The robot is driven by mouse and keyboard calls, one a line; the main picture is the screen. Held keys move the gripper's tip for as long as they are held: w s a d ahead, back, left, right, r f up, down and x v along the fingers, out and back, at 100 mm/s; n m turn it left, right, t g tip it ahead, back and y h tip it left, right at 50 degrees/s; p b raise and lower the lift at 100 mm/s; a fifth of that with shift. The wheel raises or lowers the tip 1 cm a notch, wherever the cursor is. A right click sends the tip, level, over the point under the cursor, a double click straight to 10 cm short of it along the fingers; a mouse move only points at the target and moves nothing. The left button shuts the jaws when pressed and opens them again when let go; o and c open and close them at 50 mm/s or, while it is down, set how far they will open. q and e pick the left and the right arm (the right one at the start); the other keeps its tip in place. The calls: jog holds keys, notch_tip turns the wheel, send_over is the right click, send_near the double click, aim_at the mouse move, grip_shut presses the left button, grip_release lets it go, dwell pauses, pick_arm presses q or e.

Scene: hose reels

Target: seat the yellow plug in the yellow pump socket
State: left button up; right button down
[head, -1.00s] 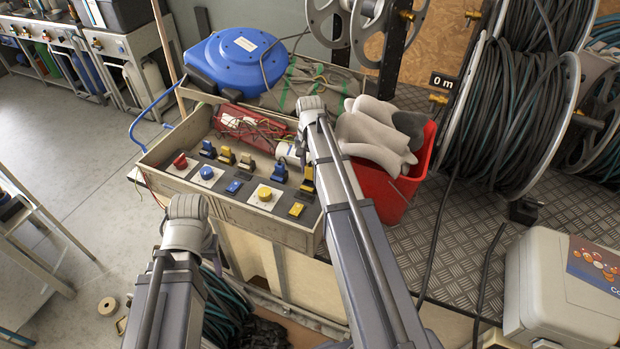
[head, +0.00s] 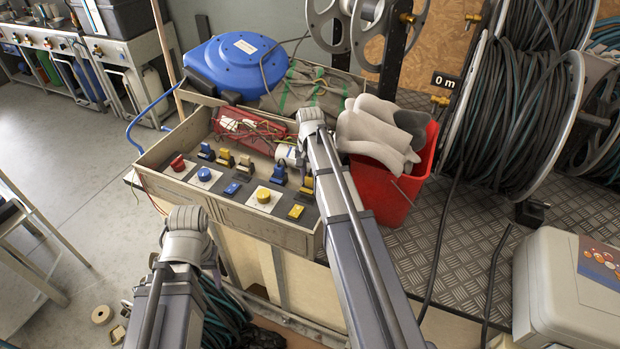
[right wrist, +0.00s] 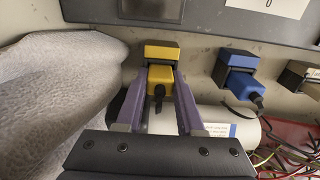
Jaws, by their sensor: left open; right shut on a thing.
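In the right wrist view, the yellow plug (right wrist: 160,77), with a black cord, sits between the purple fingers of my right gripper (right wrist: 160,96), which is shut on it. Directly in front of it is the yellow-topped, dark-sided socket (right wrist: 161,52) on the panel wall. Plug and socket look lined up and at least very close; I cannot tell how deep the plug sits. In the head view, the yellow and dark socket (head: 307,184) shows partly beside my right arm, which hides the right gripper. My left arm ends low in front of the box; its fingers are not visible.
The control box (head: 262,216) carries red, blue and yellow buttons and other blue and yellow connectors. A blue plug (right wrist: 242,84) is right of the yellow one in the wrist view. Grey cloth (right wrist: 60,85) lies close on the left. A red bucket (head: 385,200) stands beside my right arm.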

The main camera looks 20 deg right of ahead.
aim_at(310, 176)
jog(key=shift+s+a+f, duration=0.2)
jog(key=shift+s+f, duration=0.1)
jog(key=shift+s, duration=0.05)
jog(key=c, duration=0.5)
grip_release()
jog(key=shift+s+a, duration=0.1)
jog(key=shift+s, duration=0.05)
jog(key=shift+w+r+p, duration=0.25)
jog(key=shift+r+p, duration=0.3)
jog(key=shift+p, duration=0.3)
notch_tip(310, 176, up, 12)
jog(key=p, duration=1.2)
pick_arm(q)
notch_tip(310, 176, up, 12)
jog(key=shift+w+r, duration=0.2)
pick_arm(e)
jog(key=s+a+n, duration=0.4)
jog(key=s+a, duration=0.2)
jog(key=a, duration=0.2)
jog(key=s+a+n, duration=0.5)
jog(key=s+a, duration=0.2)
jog(key=a, duration=0.1)
jog(key=s+a+n+h, duration=0.1)
jog(key=s+a+n, duration=0.3)
jog(key=s+a, duration=0.3)
jog(key=shift+s+a+f, duration=0.1)
jog(key=shift+s+a, duration=0.1)
jog(key=shift+a, duration=0.45)
pick_arm(q)
jog(key=shift+d, duration=0.1)
